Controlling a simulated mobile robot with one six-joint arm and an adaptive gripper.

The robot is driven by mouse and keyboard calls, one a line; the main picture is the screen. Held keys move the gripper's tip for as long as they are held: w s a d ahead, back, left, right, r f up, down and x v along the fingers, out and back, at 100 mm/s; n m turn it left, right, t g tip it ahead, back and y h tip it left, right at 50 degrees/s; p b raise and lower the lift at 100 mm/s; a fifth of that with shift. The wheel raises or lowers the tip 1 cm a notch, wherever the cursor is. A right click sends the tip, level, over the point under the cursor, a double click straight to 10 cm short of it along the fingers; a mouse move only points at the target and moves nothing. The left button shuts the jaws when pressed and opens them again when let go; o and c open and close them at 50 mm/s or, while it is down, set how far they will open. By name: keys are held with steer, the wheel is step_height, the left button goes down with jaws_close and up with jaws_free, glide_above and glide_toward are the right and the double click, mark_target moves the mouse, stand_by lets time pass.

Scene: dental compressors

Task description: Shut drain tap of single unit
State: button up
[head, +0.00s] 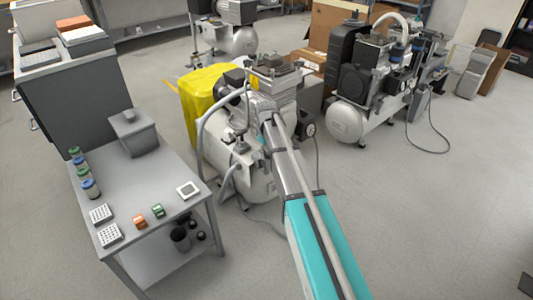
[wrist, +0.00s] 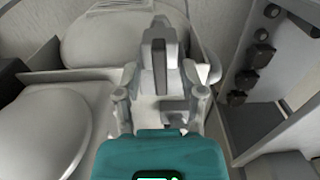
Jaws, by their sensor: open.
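The compressor in the middle of the head view has a silver tank (head: 258,187) and a pump head (head: 272,88) on top. I take it for the single unit, but cannot be sure. My arm reaches over its front and hides part of it. My gripper is hidden in the head view. In the wrist view my gripper (wrist: 161,72) is open, low beside the rounded pale tank (wrist: 95,42). I cannot make out the drain tap or its handle in either view. Nothing shows clearly held in the jaws.
A grey table (head: 155,190) with small jars and trays stands left of the compressor. Its lower shelf (wrist: 262,122) with dark items is close on the right in the wrist view. Another compressor (head: 365,110) stands right.

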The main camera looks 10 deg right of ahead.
steer(key=shift+c, duration=0.2)
jaws_close()
